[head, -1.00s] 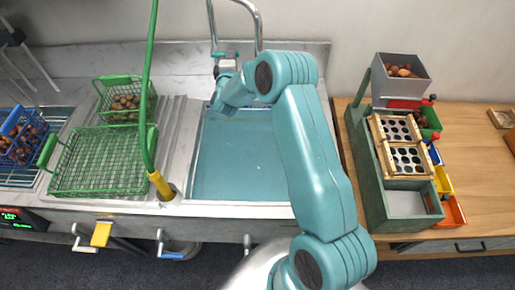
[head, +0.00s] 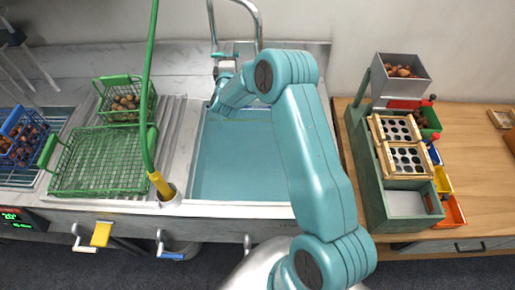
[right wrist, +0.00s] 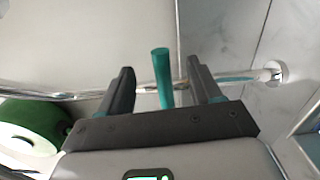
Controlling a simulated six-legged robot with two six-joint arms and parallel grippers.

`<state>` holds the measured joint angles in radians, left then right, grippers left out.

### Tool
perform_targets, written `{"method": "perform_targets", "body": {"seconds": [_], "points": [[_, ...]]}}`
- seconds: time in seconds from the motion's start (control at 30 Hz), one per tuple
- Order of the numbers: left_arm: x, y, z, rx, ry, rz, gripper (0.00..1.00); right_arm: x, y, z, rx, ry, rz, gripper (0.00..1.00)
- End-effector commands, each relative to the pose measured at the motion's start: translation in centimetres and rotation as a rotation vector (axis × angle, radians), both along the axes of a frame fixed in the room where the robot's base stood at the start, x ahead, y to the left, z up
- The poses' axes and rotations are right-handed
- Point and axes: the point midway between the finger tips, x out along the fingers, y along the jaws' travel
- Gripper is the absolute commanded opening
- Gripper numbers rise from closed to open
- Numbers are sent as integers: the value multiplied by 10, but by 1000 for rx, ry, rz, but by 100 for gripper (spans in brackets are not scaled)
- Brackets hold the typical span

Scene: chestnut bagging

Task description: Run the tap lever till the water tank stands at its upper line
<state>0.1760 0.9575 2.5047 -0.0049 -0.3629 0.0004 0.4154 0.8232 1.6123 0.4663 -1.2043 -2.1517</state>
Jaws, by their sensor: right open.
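The water tank is the sunken basin (head: 197,165), with flat blue-green water (head: 235,160) in it. A faint line crosses near its back wall; I cannot tell how the water stands against the upper line. The chrome tap (head: 258,25) arches behind it. The teal tap lever (right wrist: 162,78) stands upright between the two dark fingers of my right gripper (right wrist: 158,88) in the right wrist view, with gaps on both sides. The gripper is open around it. In the head view my right arm hides part of the basin, and the gripper is hard to make out. My left gripper is out of view.
A green wire basket (head: 100,190) stands left of the basin, with a smaller basket of chestnuts (head: 103,100) behind it. A green pole with a yellow end (head: 160,184) rises at the basin's left edge. A green wooden rack (head: 365,195) stands to the right.

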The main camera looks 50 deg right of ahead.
Motion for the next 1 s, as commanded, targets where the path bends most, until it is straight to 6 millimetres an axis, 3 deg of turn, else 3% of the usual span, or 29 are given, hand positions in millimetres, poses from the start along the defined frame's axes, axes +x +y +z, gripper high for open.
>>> {"method": "perform_targets", "body": {"seconds": [0.6, 1.0], "points": [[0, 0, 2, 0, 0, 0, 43, -49, 62, 0, 1, 0, 2, 64], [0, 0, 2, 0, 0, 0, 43, -53, 66, 0, 1, -1, 0, 64]]}}
